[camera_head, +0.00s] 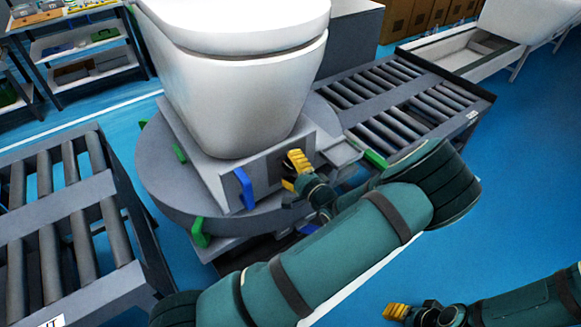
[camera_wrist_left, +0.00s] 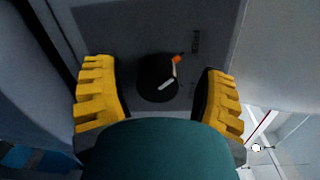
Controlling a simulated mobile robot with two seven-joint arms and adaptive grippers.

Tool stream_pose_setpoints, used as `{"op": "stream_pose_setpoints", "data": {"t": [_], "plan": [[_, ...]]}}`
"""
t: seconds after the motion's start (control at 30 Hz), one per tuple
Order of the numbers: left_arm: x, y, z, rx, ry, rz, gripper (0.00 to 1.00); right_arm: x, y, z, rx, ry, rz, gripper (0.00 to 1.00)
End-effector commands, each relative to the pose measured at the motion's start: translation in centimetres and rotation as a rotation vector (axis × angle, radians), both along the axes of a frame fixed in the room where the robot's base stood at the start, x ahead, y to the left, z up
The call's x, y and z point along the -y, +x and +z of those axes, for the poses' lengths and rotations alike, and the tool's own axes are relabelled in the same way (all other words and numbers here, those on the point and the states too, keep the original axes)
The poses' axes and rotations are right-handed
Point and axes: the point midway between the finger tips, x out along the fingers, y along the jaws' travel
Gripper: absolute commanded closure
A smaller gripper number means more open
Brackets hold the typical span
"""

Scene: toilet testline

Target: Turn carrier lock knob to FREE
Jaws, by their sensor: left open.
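The carrier lock knob (camera_wrist_left: 152,84) is a round black dial on a grey panel. It has a white pointer bar and an orange mark at its upper right. My left gripper (camera_wrist_left: 160,92) is open, with one yellow finger on each side of the knob and gaps between. In the head view my left gripper (camera_head: 297,170) is at the front face of the grey carrier (camera_head: 262,178) under the white toilet, and the knob is hidden there. My right gripper (camera_head: 396,311) is low at the right, away from the carrier.
The white toilet (camera_head: 240,90) stands on the carrier, on a round grey turntable (camera_head: 160,180). A blue tab (camera_head: 244,188) stands left of my left gripper. Roller conveyors lie left (camera_head: 60,210) and right (camera_head: 400,95). Blue floor is open at the right.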

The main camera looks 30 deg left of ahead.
Motion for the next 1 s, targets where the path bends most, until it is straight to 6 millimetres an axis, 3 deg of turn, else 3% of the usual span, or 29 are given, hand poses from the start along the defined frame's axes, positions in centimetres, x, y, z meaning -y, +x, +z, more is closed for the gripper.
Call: {"op": "stream_pose_setpoints", "data": {"t": [0.23, 0.7, 1.0], "plan": [[1.6, -0.6, 0.0, 0.000, -0.001, -0.002, 0.29, 0.0, 0.0, 0.0, 0.000, 0.000, 0.000, 0.53], [9.7, -3.9, 0.4, 0.000, -0.001, -0.003, 0.29, 0.0, 0.0, 0.0, 0.000, 0.000, 0.000, 0.53], [11.1, -4.5, 0.5, 0.000, 0.000, 0.000, 0.29, 0.0, 0.0, 0.0, 0.000, 0.000, 0.000, 0.53]]}}
